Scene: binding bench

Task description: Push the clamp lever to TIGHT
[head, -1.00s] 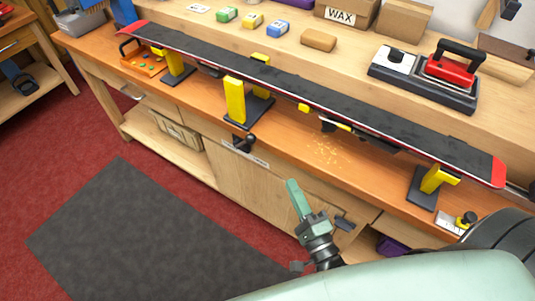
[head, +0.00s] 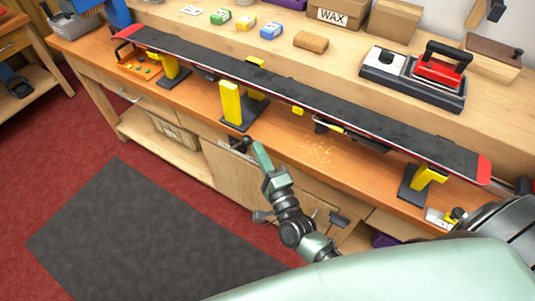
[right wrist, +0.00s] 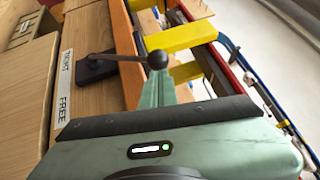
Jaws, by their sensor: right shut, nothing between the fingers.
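The clamp lever (head: 246,142) is a dark rod with a black ball knob at the bench's front edge. In the right wrist view the lever (right wrist: 125,58) runs from its black pivot block (right wrist: 92,69) to the knob, beside a white label strip (right wrist: 64,85) reading TIGHT and FREE. The lever points away from the label, over the orange bench edge. My right gripper (head: 262,156) is green, shut and empty, with its tip just right of the knob. In the right wrist view the knob overlaps the fingers (right wrist: 158,92); I cannot tell whether they touch.
A long black ski or board (head: 300,95) with red ends lies on yellow supports (head: 230,103) above the bench. A waxing iron (head: 437,72) and wax boxes stand on the shelf behind. Open floor with a grey mat (head: 140,225) lies in front.

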